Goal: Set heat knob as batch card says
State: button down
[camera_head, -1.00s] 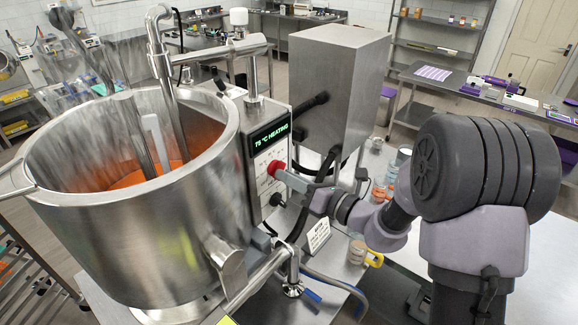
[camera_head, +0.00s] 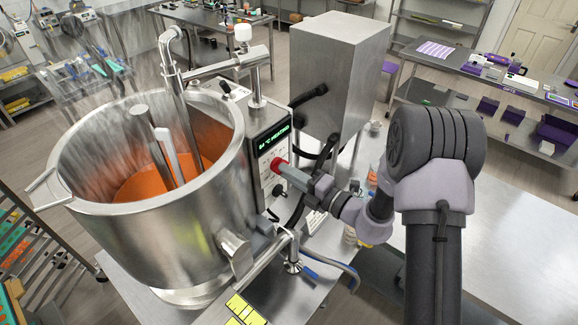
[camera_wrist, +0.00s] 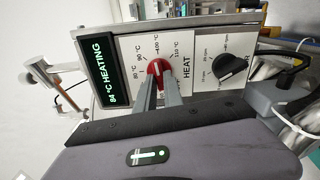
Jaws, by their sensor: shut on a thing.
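The red heat knob (camera_wrist: 156,66) sits on the white control panel marked HEAT, with a scale of about 80 to 110 °C around it. A pale mark on it points up, roughly toward the 100 label. My gripper (camera_wrist: 159,88) has both fingers closed on the knob. In the head view the red knob (camera_head: 276,164) is at the end of my gripper (camera_head: 287,170). The green display (camera_wrist: 97,73) reads 84 °C HEATING. A white card (camera_head: 314,221) stands below the panel, partly hidden by my arm; its writing is unreadable.
A black rpm knob (camera_wrist: 230,67) is right of the heat knob. The large steel kettle (camera_head: 226,190) with orange mass is left of the panel. A steel box (camera_head: 338,75) stands behind my arm. A bare steel table (camera_head: 480,230) is at right.

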jog(key=shift+r+m+p, duration=0.1)
jog(key=shift+m+p, duration=0.35)
jog(key=shift+m, duration=0.15)
jog(key=c, duration=1.5)
grip_release()
jog(key=shift+o, duration=0.2)
jog(key=b+v, duration=0.2)
jog(key=v, duration=1.5)
jog(key=shift+s+d+b, duration=0.2)
jog(key=shift+b, duration=0.1)
